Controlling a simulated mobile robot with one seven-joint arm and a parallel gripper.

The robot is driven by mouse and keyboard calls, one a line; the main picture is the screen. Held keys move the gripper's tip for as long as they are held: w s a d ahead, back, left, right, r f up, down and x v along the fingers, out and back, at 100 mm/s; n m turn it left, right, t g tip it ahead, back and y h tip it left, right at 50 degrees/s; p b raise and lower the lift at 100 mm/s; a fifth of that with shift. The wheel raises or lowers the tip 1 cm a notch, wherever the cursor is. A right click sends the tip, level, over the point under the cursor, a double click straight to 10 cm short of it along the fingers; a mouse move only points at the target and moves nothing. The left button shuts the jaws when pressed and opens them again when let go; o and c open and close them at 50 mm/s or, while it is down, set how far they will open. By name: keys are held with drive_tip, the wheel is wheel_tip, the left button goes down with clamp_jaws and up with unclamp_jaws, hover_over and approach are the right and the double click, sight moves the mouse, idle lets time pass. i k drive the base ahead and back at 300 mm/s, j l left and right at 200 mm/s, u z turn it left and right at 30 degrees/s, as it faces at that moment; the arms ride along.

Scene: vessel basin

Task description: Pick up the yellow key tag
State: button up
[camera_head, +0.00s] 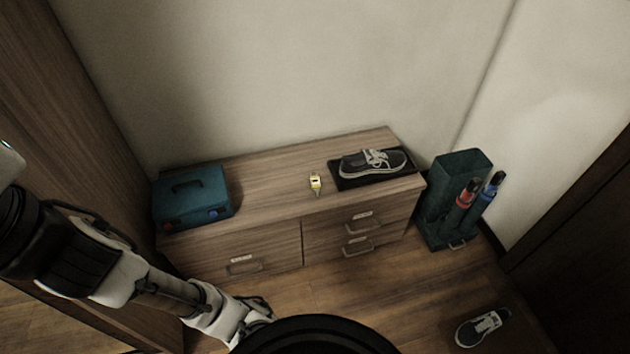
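The yellow key tag (316,182) is small and lies on top of the low wooden cabinet (268,180), near the middle of its length. A small key-like part points toward the cabinet's front edge. My arm reaches in from the left side of the picture and down to the bottom. My gripper (258,308) is low at the bottom, in front of the cabinet and well apart from the tag. Its fingers are small and partly hidden by a dark round shape, so I cannot tell whether they are open or shut.
A teal case (192,197) stands left of the tag. A dark sneaker (373,162) sits on a black tray (338,180) to the right. A teal umbrella stand (447,190) with umbrellas is beside the cabinet. Another sneaker (483,327) lies on the floor.

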sight(315, 182)
drive_tip(key=i, duration=0.6)
drive_tip(key=i+j, duration=0.1)
drive_tip(key=i, duration=0.55)
drive_tip(key=z, duration=0.05)
